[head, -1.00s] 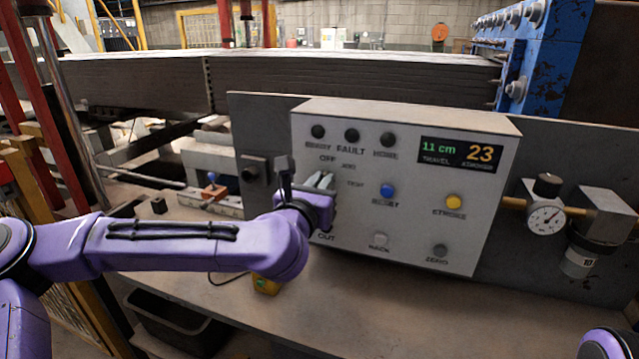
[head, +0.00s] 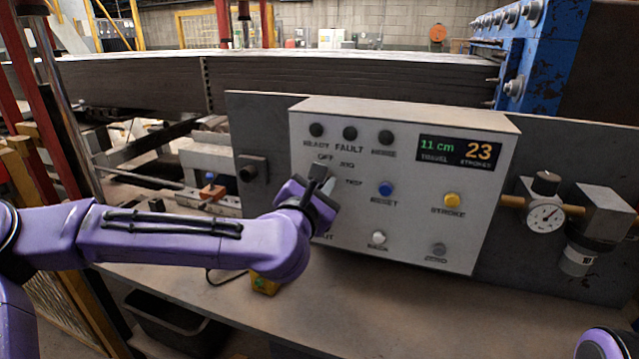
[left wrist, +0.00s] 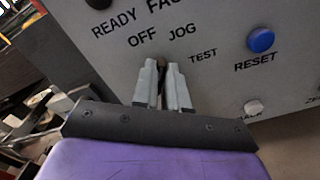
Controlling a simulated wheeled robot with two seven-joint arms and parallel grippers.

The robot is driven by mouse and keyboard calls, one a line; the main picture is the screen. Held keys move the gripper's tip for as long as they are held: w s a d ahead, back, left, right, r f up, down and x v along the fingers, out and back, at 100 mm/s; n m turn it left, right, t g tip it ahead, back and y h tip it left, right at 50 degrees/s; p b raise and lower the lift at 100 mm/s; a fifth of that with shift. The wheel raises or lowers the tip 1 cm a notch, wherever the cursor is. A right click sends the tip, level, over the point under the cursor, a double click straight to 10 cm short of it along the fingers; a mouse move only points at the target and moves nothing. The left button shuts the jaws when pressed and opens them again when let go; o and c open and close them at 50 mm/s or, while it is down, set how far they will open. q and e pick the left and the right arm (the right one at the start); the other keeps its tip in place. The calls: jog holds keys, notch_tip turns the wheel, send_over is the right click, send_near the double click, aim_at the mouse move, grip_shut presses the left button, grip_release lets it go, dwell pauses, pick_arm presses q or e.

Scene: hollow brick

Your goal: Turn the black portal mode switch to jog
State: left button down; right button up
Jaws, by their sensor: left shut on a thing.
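The grey control box (head: 470,215) faces me on the bench, with the mode labels OFF, JOG and TEST on its front. My left gripper (head: 323,178) is at the panel just below the OFF and JOG labels. In the left wrist view its two grey fingers (left wrist: 163,85) are closed on the small dark mode switch (left wrist: 160,64), just below OFF and JOG. Fingers and gripper body hide most of the switch, so I cannot tell exactly where its pointer stands. My right gripper is out of view.
A blue RESET button (head: 386,188), a yellow STROKE button (head: 453,200) and a white RACK button (head: 379,237) are right of the gripper. A pressure gauge (head: 545,217) stands beside the box. The bench front is mostly clear.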

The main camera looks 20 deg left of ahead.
pick_arm(q)
jog(key=shift+d+m, duration=0.1)
jog(key=shift+m, duration=1.1)
jog(key=shift+f, duration=0.1)
jog(key=c, duration=1.2)
grip_release()
jog(key=shift+o, duration=0.2)
jog(key=s+b, duration=0.3)
jog(key=s, duration=0.7)
jog(key=shift+s+a, duration=0.2)
jog(key=shift+s, duration=0.1)
